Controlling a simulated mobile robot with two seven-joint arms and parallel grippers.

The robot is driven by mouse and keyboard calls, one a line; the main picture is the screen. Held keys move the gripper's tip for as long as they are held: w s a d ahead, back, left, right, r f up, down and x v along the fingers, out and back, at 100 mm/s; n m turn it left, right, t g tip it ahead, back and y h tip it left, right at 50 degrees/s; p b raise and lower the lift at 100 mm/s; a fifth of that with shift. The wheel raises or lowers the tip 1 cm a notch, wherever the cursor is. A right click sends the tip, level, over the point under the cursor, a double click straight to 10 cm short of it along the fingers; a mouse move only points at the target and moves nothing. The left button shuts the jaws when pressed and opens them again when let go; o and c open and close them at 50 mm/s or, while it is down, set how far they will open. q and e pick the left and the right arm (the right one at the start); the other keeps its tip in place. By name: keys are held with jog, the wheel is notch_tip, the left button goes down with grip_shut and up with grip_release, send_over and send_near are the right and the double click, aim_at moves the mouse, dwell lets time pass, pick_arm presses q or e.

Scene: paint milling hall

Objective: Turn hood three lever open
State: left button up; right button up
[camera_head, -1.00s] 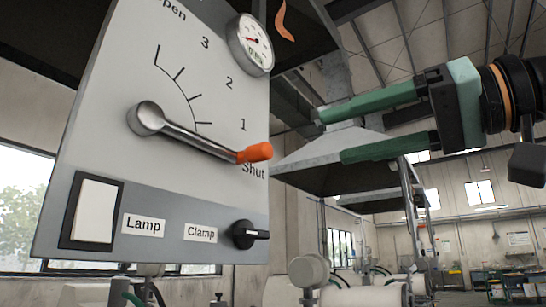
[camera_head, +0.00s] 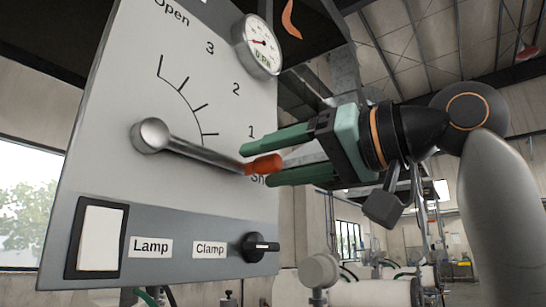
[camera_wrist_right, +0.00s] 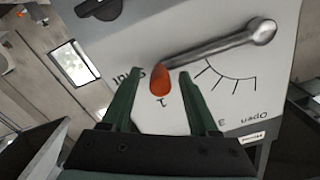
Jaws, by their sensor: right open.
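The lever is a metal bar with an orange grip (camera_head: 263,165) on a grey panel (camera_head: 90,180). It pivots at a round hub (camera_head: 150,136) and points right and slightly down at the Shut mark. My right gripper (camera_head: 254,160) is open, with one green finger above the orange grip and one below it. In the right wrist view the orange grip (camera_wrist_right: 160,80) shows between the two green fingertips (camera_wrist_right: 152,72). I cannot tell whether either finger touches it. My left gripper is not in view.
The panel also carries a round gauge (camera_head: 258,46) at top right, a white Lamp switch (camera_head: 100,238) at lower left and a black Clamp knob (camera_head: 262,246) below the lever. A scale runs from Shut up to Open. Machines stand behind at lower right.

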jog(key=shift+c, duration=0.4)
grip_shut()
dwell(1.0)
